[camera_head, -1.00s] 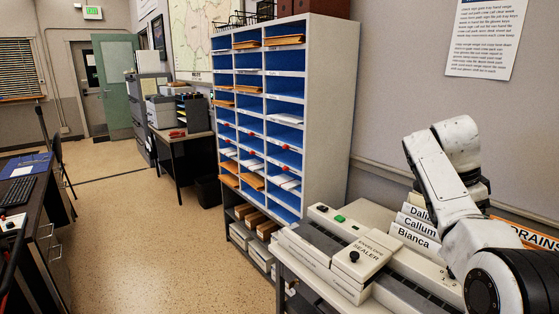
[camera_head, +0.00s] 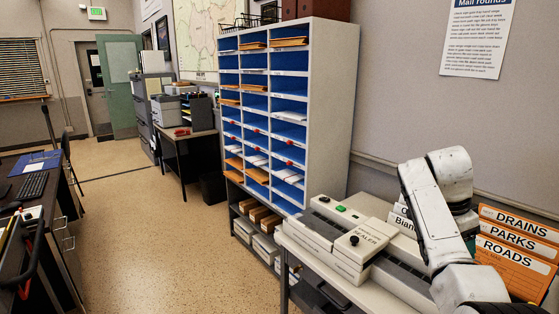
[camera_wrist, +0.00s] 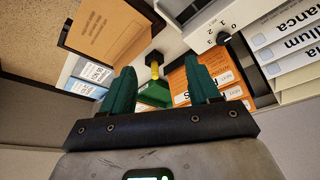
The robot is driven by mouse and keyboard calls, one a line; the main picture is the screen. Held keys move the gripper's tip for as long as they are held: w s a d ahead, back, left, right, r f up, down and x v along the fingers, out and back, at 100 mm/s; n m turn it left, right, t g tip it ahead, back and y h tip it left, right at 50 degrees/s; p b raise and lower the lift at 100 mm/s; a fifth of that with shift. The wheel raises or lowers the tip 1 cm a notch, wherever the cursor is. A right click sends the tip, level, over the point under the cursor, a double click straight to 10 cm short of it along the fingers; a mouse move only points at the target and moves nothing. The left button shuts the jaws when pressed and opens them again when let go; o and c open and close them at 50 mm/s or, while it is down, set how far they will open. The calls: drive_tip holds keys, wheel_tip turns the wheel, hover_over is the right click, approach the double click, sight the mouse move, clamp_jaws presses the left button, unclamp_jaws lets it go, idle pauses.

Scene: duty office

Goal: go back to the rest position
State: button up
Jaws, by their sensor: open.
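My gripper (camera_wrist: 164,92) shows in the wrist view with two green fingers spread apart. Between and beyond the fingers is a green object with a yellow and black stem (camera_wrist: 154,88); I see no contact with the fingers, and what it is I cannot tell. In the head view my white arm reaches over the counter at the lower right, and the gripper itself is hidden there.
The envelope sealer (camera_head: 362,240) sits on the counter beside my arm. Orange folders marked Drains, Parks and Roads (camera_head: 515,250) stand at right. A blue pigeonhole cabinet (camera_head: 330,120) stands behind. A desk (camera_head: 40,230) is at left. The floor (camera_head: 150,230) between is clear.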

drive_tip(key=s+a+f+n+t+y, duration=0.1)
drive_tip(key=s+a+f+n, duration=0.5)
drive_tip(key=f, duration=0.5)
drive_tip(key=s+a+f+n+t+y, duration=0.1)
drive_tip(key=s+a+f+n+t, duration=0.15)
drive_tip(key=s+f, duration=0.65)
drive_tip(key=s+a+f+n+t+y, duration=0.1)
drive_tip(key=s+a+n, duration=0.3)
drive_tip(key=s, duration=0.6)
drive_tip(key=s+a+n+t+y, duration=0.1)
drive_tip(key=s+a+n, duration=0.3)
drive_tip(key=s, duration=0.6)
drive_tip(key=s+d+f+g+b, duration=0.2)
drive_tip(key=s+f+g, duration=0.2)
drive_tip(key=s+f, duration=0.4)
drive_tip(key=s, duration=0.3)
drive_tip(key=shift+d+f+n+b, duration=0.15)
drive_tip(key=shift+f+n+b, duration=0.15)
drive_tip(key=shift+n, duration=0.05)
drive_tip(key=shift+g, duration=0.25)
